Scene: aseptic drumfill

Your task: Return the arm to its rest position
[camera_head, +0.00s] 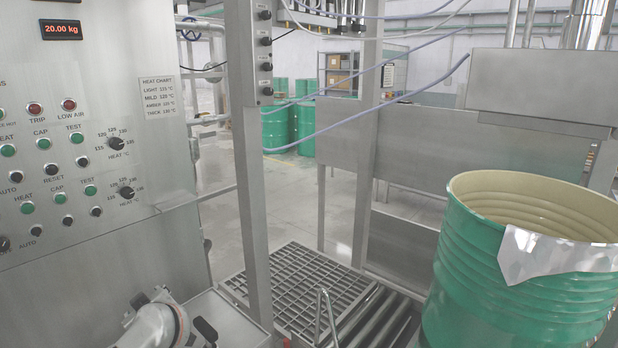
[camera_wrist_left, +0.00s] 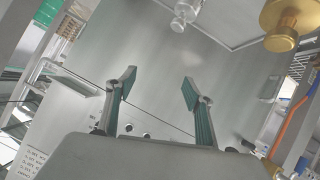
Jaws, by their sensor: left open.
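Part of my left arm shows at the bottom left of the head view, below the control panel (camera_head: 95,180); its gripper cannot be made out there. In the left wrist view my left gripper (camera_wrist_left: 159,85) is open, its two green-padded fingers apart with nothing between them. A stainless steel surface fills the background behind the fingers. My right gripper is in neither view.
A green open drum (camera_head: 510,275) with a silvery sheet over its rim stands at the right. A steel post (camera_head: 247,170) and a floor grating (camera_head: 305,290) are mid-view. In the left wrist view, a brass fitting (camera_wrist_left: 290,20) and a clear fitting (camera_wrist_left: 183,14) are at the top.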

